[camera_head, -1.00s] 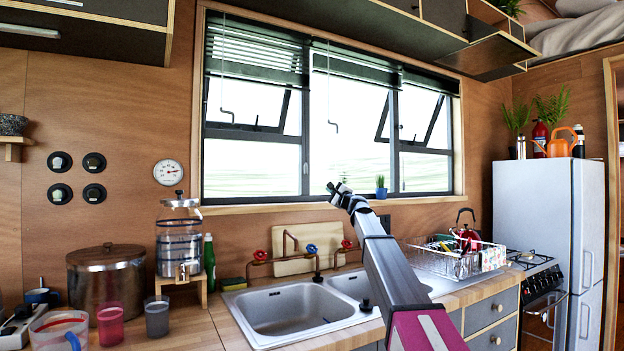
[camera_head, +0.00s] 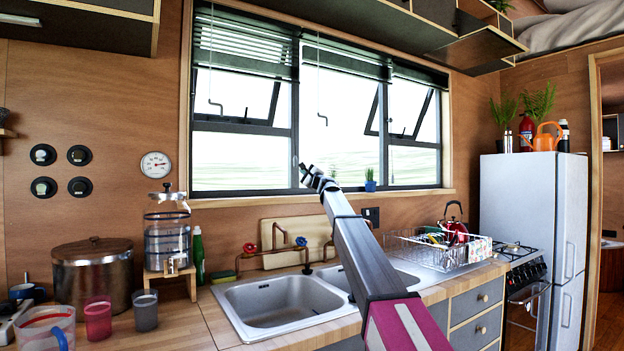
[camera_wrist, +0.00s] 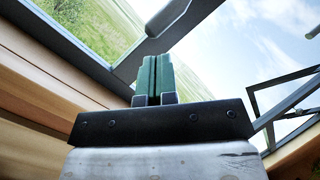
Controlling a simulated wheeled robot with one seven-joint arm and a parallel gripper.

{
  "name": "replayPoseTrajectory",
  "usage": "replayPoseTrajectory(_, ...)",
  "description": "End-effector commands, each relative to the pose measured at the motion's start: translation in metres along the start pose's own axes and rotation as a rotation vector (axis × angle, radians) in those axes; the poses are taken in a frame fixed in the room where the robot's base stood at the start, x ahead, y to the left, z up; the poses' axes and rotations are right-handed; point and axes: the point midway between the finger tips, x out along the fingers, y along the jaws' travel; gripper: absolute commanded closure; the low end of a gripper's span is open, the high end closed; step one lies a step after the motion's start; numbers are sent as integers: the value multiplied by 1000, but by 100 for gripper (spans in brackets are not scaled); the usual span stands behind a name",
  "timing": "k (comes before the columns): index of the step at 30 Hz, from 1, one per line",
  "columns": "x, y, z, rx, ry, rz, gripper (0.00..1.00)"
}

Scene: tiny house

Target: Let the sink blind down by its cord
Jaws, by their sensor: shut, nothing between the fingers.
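I cannot make out the cord in that view.
A grey window handle (camera_wrist: 168,16) shows just beyond the fingertips in the wrist view. A small potted plant (camera_head: 370,180) stands on the sill. Taps (camera_head: 278,236), a dish rack (camera_head: 440,250) and a water dispenser (camera_head: 168,230) stand on the counter below.

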Motion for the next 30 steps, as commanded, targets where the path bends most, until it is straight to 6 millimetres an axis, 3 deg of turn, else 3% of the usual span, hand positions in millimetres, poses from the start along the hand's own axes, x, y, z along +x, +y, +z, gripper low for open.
replayPoseTrajectory(4, 10, 0, 10, 0, 1, -1, 100)
replayPoseTrajectory(20, 15, -8, 15, 0, 1, -1, 100)
replayPoseTrajectory(25, 28, -32, 26, -2, 0, -2, 100)
replayPoseTrajectory(30, 48, -75, 45, -2, -1, -3, 100)
